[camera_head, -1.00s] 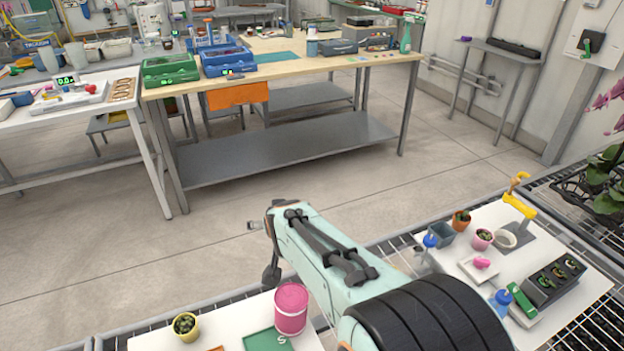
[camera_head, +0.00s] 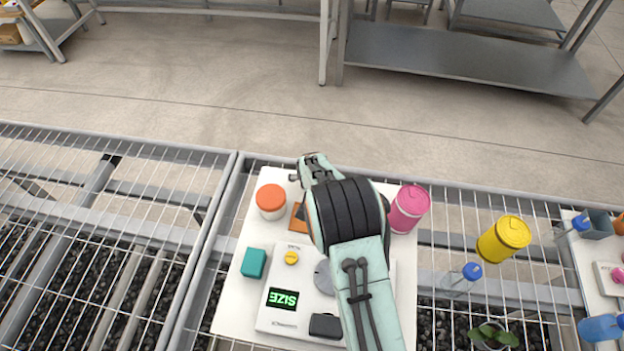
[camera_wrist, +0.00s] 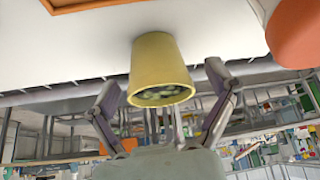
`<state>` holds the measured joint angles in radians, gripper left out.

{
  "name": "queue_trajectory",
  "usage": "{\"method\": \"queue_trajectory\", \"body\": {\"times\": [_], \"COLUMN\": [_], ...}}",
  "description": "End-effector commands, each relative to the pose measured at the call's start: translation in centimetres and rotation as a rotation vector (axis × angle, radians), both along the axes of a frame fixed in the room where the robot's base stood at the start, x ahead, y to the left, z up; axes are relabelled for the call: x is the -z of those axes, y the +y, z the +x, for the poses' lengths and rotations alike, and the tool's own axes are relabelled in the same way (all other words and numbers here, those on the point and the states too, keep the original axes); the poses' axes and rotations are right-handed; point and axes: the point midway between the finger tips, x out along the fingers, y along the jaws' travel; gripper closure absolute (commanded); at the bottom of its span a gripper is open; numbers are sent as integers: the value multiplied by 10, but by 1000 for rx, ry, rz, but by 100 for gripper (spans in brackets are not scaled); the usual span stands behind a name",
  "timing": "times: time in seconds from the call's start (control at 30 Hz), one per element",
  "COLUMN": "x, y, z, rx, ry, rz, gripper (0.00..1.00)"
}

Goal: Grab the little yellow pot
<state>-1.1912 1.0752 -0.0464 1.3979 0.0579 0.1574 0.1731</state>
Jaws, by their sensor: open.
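The little yellow pot (camera_wrist: 160,60) stands on a white surface and shows upside down in the wrist view, with a dark, green-speckled filling at its mouth. My gripper (camera_wrist: 161,88) is open, one finger on each side of the pot near its rim. Gaps show between fingers and pot, though I cannot tell the exact depth. In the head view my gripper (camera_head: 312,168) is at the far edge of the white board (camera_head: 235,300), and my arm hides the pot.
A pink tin (camera_head: 408,208) stands right of my arm, and an orange-lidded jar (camera_head: 271,200) left of it. A scale (camera_head: 265,318), a teal block (camera_head: 254,263) and a black object (camera_head: 325,325) are nearer. A yellow canister (camera_head: 503,240) stands farther right on the mesh bench.

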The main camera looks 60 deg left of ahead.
Motion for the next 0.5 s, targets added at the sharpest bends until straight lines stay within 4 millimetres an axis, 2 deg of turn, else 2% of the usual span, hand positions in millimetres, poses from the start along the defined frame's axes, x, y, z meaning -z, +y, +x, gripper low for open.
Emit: {"method": "queue_trajectory", "body": {"times": [0.17, 0.2, 0.27, 0.4, 0.5], "x": [0, 0, 0, 0, 0], "y": [0, 0, 0, 0, 0], "z": [0, 0, 0, 0, 0], "rx": [1, 1, 1, 1, 1], "ry": [0, 0, 0, 0, 0], "rz": [1, 1, 0, 0, 1], "gripper": [15, 21, 40, 82, 82]}}
